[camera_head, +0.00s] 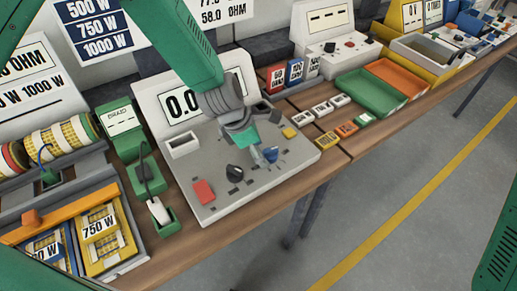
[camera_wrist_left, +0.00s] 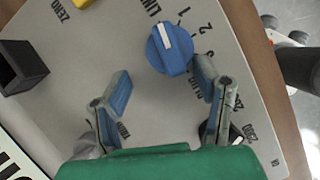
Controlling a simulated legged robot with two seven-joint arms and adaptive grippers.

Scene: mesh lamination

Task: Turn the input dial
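The grey instrument panel (camera_head: 208,150) stands on the bench with a large numeric display at its back. A blue dial (camera_wrist_left: 170,48) with a white pointer sits on it, beside printed numbers; it also shows in the head view (camera_head: 271,154). A black dial (camera_head: 235,172) is on the same panel, partly hidden by a finger in the wrist view. Which dial is labelled input I cannot read. My left gripper (camera_wrist_left: 162,80) is open and empty over the panel, its fingertips just short of the blue dial. My right gripper is out of view.
A red button (camera_head: 204,191) and a yellow button (camera_head: 290,132) are on the panel. A green stand with a white-tipped probe (camera_head: 159,210) is left of it. Small labelled blocks, a green tray (camera_head: 371,95) and an orange tray (camera_head: 399,76) lie to the right.

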